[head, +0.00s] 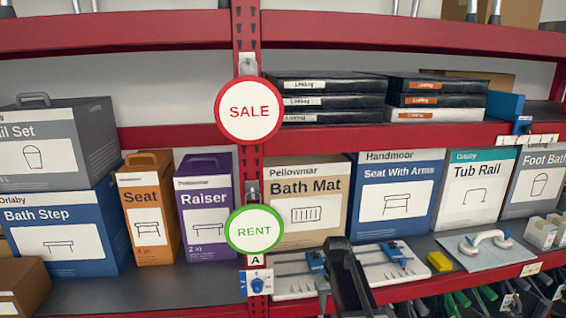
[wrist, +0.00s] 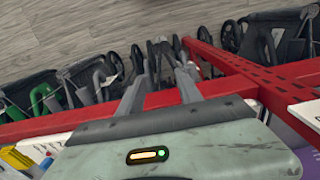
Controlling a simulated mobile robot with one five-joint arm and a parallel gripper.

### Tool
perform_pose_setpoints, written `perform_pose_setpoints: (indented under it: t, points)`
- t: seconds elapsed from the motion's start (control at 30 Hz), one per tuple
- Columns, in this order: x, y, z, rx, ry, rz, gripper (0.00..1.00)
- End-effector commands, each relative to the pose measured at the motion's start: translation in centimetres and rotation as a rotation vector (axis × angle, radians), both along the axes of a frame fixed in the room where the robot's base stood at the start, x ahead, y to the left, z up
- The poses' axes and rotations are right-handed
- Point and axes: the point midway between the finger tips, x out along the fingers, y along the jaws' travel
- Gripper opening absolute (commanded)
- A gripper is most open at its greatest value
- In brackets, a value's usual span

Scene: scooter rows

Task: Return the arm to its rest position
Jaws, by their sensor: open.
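My gripper (head: 338,272) shows as a dark shape at the bottom middle of the head view, in front of the lower shelf's edge, with my arm running out of the frame below. In the wrist view my gripper (wrist: 160,78) has its two grey fingers apart with nothing between them. The fingers point out past a red shelf beam, over the floor and dark wheeled items. I cannot tell from these views how far it is from the beam.
Red shelving (head: 190,135) fills the head view. A SALE sign (head: 249,110) and a RENT sign (head: 254,230) hang on its upright. Boxes such as the Bath Mat box (head: 305,200) stand behind my gripper. Wheeled items (wrist: 265,50) crowd below; grey floor (wrist: 130,20) lies clear beyond.

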Motion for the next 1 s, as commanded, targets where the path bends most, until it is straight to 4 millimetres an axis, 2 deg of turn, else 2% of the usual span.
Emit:
perform_pose_setpoints:
  t: [0.03,0.17,0.3,0.37,0.5,0.6,1.0]
  points:
    - [-1.1,-0.1,-2.7,0.0,0.0,-0.004,0.42]
    - [-3.8,-0.5,-6.8,0.001,0.0,-0.017,0.42]
    - [-8.4,-1.0,-11.8,0.002,0.001,-0.05,0.42]
    - [-10.5,-1.1,-13.2,0.002,0.001,-0.067,0.42]
    - [-13.5,-1.1,-12.8,0.003,0.001,-0.103,0.42]
    - [-14.3,-1.1,-12.6,0.003,0.001,-0.124,0.42]
    - [-14.0,-1.1,-12.6,0.003,0.001,-0.14,0.42]
